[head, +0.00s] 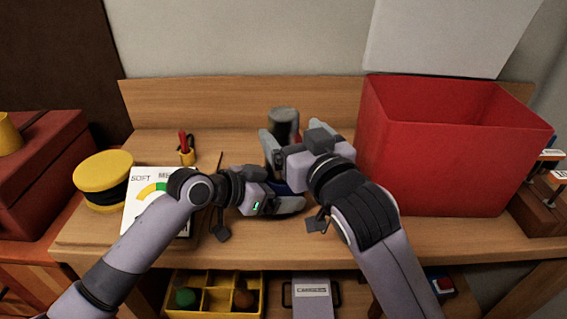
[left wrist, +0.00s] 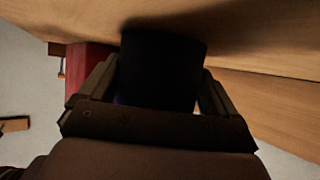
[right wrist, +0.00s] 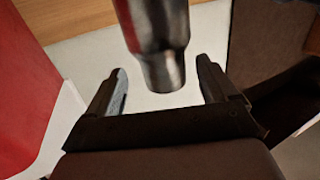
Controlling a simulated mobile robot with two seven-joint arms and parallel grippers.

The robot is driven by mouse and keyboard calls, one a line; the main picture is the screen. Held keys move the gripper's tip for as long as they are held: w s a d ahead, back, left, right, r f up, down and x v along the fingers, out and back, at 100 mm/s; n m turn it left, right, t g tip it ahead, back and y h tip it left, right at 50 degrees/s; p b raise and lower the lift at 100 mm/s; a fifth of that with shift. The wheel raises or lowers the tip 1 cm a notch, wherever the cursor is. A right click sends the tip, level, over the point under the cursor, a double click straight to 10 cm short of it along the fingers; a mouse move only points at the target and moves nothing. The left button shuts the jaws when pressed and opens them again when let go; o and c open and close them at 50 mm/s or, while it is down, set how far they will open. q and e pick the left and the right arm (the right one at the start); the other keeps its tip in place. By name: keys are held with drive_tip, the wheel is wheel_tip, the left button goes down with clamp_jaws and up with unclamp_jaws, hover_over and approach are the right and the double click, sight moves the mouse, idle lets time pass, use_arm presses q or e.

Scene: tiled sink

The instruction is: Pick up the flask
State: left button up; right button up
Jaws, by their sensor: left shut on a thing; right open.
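The flask shows in the head view as a grey metallic cylinder (head: 285,118) with a dark blue part below, mostly hidden by my grippers. My left gripper (head: 279,190) is shut on the dark blue part, low down. In the left wrist view this dark body (left wrist: 162,65) fills the space between the fingers. My right gripper (head: 283,142) is open around the upper grey part. In the right wrist view the metallic cylinder (right wrist: 155,35) lies between and beyond the open fingers (right wrist: 162,78). I cannot see where the grey and blue parts join.
A large red bin (head: 440,165) stands close on the right. A yellow divided tray (head: 215,280) sits below the bench top.

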drive_tip(key=shift+r+x, duration=0.2)
drive_tip(key=shift+x, duration=1.75)
drive_tip(key=shift+s+a, duration=0.1)
drive_tip(key=shift+a, duration=0.1)
clamp_jaws()
